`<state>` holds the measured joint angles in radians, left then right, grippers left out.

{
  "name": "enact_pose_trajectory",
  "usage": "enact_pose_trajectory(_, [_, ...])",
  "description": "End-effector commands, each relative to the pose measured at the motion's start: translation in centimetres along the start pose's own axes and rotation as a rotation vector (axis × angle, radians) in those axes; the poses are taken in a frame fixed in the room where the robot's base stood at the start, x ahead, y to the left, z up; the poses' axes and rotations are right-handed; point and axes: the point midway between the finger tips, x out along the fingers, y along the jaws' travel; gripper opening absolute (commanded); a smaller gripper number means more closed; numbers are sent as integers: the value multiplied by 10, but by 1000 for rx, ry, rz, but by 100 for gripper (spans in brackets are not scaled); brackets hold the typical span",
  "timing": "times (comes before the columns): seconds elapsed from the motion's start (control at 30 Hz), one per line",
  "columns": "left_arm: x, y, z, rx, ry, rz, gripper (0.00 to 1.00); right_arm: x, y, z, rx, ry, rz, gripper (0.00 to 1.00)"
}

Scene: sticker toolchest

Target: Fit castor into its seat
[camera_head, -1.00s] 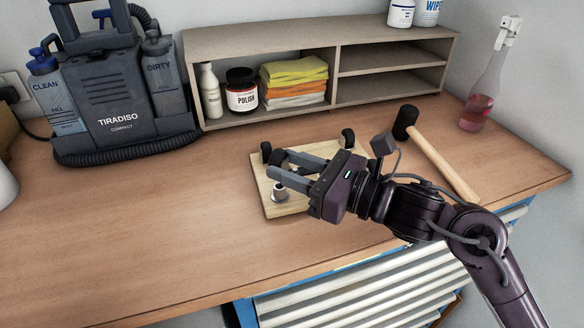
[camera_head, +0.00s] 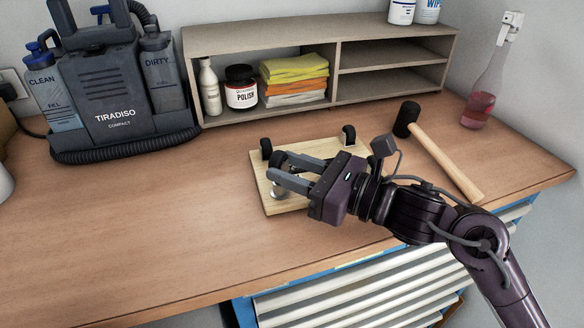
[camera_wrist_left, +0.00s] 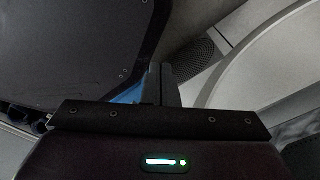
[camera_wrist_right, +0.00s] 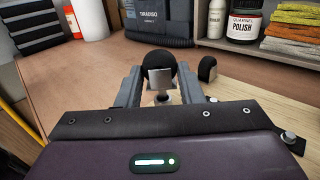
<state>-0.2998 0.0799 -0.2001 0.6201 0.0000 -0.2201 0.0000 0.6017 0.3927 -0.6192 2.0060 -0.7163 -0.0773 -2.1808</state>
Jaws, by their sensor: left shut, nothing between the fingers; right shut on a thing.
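My right gripper (camera_head: 274,169) is shut on a castor, over the front left corner of a light wooden board (camera_head: 305,149). The castor (camera_wrist_right: 158,68) has a black wheel and a metal bracket and sits between the fingers in the right wrist view. Its metal stem points down there. A metal seat (camera_head: 279,195) shows just below the fingers at that corner; I cannot tell whether the stem is inside it. Two black-wheeled castors stand upright on the board, at the back left (camera_head: 266,148) and back right (camera_head: 349,135). My left gripper (camera_wrist_left: 161,84) is shut and empty, away from the bench.
A mallet (camera_head: 437,151) lies right of the board, with a spray bottle (camera_head: 479,108) beyond it. A shelf (camera_head: 335,75) with polish and cloths stands behind. A cleaning machine (camera_head: 115,95) stands at the back left. The bench's left front is clear.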

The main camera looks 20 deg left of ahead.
Motion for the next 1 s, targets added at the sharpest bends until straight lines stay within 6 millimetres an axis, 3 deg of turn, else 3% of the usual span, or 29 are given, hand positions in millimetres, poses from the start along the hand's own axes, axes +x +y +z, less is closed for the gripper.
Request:
enact_pose_trajectory(0.47, [13,0,1,0,0,0,0,0,0,-11,0,-1,0,9])
enact_pose_trajectory(0.5, [12,0,1,0,0,0,0,0,0,-9,0,-1,0,38])
enact_pose_trajectory(0.67, [12,0,1,0,0,0,0,0,0,-9,0,-1,0,58])
enact_pose_trajectory(1.0, [14,0,1,0,0,0,0,-4,-1,-11,0,2,-2,59])
